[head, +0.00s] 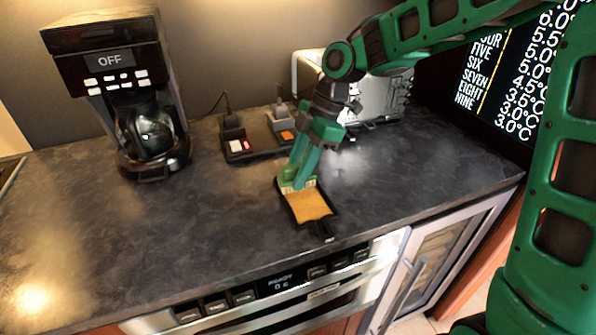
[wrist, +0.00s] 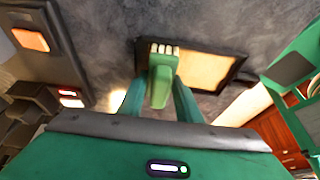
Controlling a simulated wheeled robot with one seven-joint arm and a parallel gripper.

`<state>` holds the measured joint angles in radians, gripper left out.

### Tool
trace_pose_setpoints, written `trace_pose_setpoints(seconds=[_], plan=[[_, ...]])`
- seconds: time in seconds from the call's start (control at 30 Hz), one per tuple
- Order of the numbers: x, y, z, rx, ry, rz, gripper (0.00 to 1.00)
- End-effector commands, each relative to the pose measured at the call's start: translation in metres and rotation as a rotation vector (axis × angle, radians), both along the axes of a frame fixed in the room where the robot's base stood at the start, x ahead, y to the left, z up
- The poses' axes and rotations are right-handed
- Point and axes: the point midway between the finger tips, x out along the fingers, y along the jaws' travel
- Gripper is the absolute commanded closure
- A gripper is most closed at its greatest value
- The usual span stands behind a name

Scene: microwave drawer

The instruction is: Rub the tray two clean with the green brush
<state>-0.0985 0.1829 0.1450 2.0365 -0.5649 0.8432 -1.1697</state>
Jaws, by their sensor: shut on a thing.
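My gripper (head: 303,163) is shut on the green brush (head: 289,174), one finger on each side of its handle. The brush also shows in the wrist view (wrist: 161,80), with its pale bristles (wrist: 163,49) pointing away from my gripper. A small black tray (head: 311,208) with a tan-orange inside lies on the dark counter near its front edge. The bristles are over the tray's back end; I cannot tell how firmly they touch. In the wrist view the tray (wrist: 207,70) extends to the right of the brush. No number on the tray is readable.
A coffee maker (head: 128,95) reading OFF stands at the back left. Black holders (head: 236,146) with white, red and orange parts sit behind the tray. A metal toaster-like appliance (head: 375,97) stands behind my arm. The left and right counter areas are clear.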

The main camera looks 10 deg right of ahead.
Motion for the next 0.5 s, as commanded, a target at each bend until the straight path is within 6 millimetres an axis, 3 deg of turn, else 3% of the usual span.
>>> trace_pose_setpoints(seconds=[0.5], plan=[[-0.017, -0.006, 0.0, -0.002, 0.004, -0.003, 0.98]])
